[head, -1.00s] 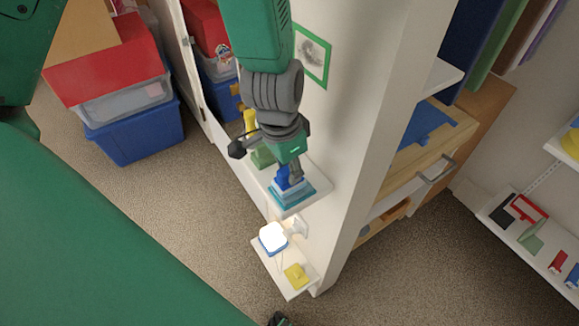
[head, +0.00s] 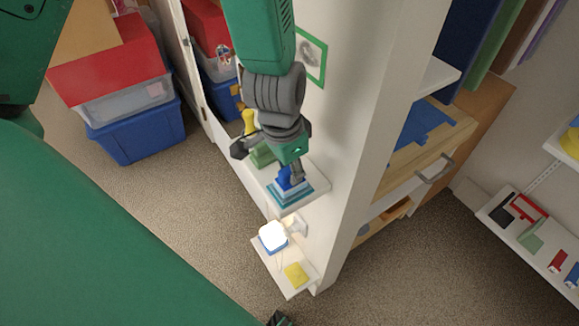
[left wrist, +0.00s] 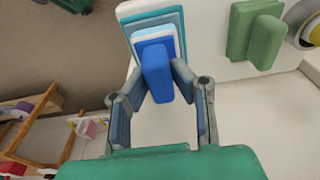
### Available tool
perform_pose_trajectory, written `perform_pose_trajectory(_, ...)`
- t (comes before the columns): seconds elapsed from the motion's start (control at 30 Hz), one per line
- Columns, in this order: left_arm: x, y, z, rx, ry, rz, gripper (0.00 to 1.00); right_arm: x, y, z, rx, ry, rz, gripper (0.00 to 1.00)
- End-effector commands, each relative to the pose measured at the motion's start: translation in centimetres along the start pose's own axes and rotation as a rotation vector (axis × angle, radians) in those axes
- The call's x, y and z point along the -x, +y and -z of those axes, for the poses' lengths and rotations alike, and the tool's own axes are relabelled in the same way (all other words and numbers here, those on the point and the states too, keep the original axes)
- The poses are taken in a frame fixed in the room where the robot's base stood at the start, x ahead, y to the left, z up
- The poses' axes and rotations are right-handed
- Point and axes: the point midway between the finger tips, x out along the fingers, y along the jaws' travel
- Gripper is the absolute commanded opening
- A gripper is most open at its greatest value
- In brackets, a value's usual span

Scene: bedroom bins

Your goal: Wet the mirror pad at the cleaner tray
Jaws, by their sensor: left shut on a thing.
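The mirror pad has a blue handle (head: 284,178) and a pale and blue base. My left gripper (head: 292,178) is shut on this handle, which also shows in the left wrist view (left wrist: 157,72). The cleaner tray (head: 303,193) is teal and blue with a pale rim, on a small white shelf. It shows behind the pad in the left wrist view (left wrist: 173,20). The pad is over the tray, very close or touching; I cannot tell which. The left gripper's fingers (left wrist: 160,95) flank the handle. My right gripper is not clearly visible.
A green block (head: 262,156) and a yellow object (head: 249,122) stand beside the tray on the same shelf. A lower shelf holds a glowing white lamp (head: 273,236) and a yellow pad (head: 296,274). A white wall panel rises close on the right. Storage bins (head: 140,130) stand at left.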

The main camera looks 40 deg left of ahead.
Motion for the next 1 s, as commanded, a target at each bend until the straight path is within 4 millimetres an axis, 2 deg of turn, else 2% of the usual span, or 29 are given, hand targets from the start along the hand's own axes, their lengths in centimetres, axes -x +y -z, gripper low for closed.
perform_pose_trajectory(1.0,-0.17,-0.1,-0.07,-0.001,0.0,-0.002,0.0,0.53,0.02,0.03,0.0,0.0,0.0,0.4)
